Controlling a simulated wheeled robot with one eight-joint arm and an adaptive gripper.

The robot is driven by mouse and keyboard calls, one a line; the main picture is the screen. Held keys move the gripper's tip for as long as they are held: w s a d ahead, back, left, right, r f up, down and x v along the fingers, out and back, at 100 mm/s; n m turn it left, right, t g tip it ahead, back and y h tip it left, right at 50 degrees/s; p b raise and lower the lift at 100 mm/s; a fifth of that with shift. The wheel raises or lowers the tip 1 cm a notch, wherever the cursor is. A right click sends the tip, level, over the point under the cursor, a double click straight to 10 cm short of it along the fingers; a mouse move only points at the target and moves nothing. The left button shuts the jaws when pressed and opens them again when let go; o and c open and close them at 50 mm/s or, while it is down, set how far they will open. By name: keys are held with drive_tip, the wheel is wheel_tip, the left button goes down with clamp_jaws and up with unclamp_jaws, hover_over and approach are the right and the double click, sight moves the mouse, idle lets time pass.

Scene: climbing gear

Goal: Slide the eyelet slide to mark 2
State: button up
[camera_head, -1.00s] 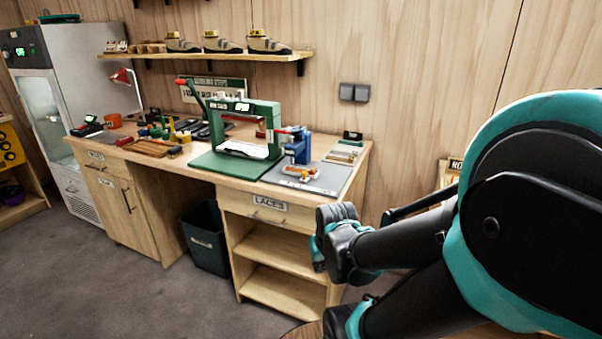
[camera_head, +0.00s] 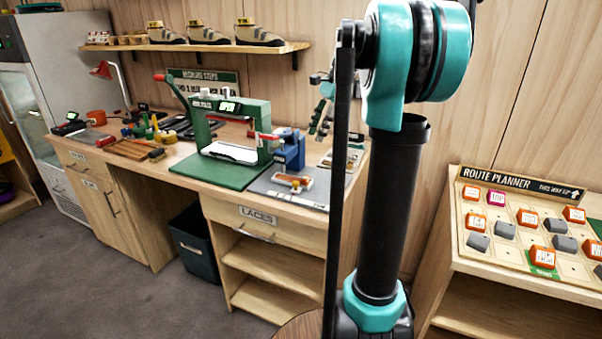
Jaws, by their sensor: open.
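A blue device (camera_head: 289,151) stands upright on a grey plate (camera_head: 316,195) at the right end of the workbench. A small orange-and-white piece (camera_head: 293,182) lies on the plate in front of it. I cannot tell which part is the eyelet slide, and mark 2 is too small to read. My gripper (camera_head: 319,129) hangs above the back right of the bench, partly hidden behind my arm. It is open, with nothing seen in it, and apart from the blue device, to its upper right in the picture.
A green press (camera_head: 230,120) with a red-tipped lever stands left of the blue device. Tools and a wooden rack (camera_head: 137,149) fill the bench's left part. A shelf of shoes (camera_head: 200,46) hangs above. A route planner stand (camera_head: 500,182) is at the right.

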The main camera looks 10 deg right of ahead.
sight(296, 182)
drive_tip(key=x, duration=1.7)
drive_tip(key=shift+c, duration=0.4)
clamp_jaws()
